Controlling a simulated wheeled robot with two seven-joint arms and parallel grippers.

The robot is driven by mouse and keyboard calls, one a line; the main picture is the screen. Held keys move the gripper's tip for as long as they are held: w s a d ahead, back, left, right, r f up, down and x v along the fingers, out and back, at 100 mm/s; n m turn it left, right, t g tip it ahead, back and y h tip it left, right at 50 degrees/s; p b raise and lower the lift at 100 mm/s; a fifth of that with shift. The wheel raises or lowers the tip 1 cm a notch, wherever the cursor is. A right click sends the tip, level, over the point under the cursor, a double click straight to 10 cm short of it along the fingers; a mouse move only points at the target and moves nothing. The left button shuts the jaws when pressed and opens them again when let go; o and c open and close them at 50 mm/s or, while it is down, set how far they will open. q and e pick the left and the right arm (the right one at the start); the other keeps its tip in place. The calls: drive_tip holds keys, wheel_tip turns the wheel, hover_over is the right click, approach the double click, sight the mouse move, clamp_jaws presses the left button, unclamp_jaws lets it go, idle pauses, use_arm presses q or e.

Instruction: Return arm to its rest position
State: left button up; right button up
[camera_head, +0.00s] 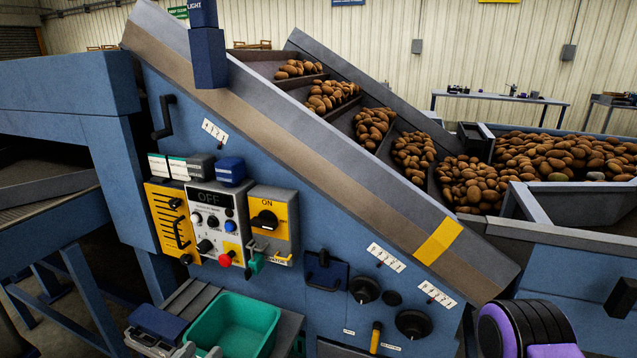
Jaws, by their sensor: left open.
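My right gripper is not in view. A purple and black rounded part at the bottom right looks like a piece of my own arm. The potato grader's blue side panel (330,235) fills the middle. Its control box (213,222) shows OFF on a dark display, with knobs and a red button (225,260).
A yellow switch box (283,212) marked ON sits right of the control box. A yellow panel (163,218) with a black handle is to its left. Potatoes (413,155) lie on the sloping conveyor, with more in the hopper at right. Black knobs (413,323) project from the lower panel.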

use_arm(q)
drive_tip(key=s+a+f+n+g+y, duration=0.3)
drive_tip(key=s+f+n, duration=0.1)
drive_tip(key=f, duration=0.4)
drive_tip(key=s+a+f+n+g+y, duration=0.3)
drive_tip(key=f+n+g, duration=0.1)
drive_tip(key=f, duration=0.3)
drive_tip(key=s+f+g+y, duration=0.1)
drive_tip(key=s+f+g, duration=0.1)
drive_tip(key=s+f, duration=0.3)
drive_tip(key=s+a+f+g+y, duration=0.1)
drive_tip(key=s+f+g, duration=0.2)
drive_tip(key=s, duration=0.9)
wheel_tip(320, 180, down, 3)
drive_tip(key=shift+s+a+r+g, duration=0.15)
drive_tip(key=shift+s+a+g, duration=0.05)
drive_tip(key=shift+a+g, duration=0.1)
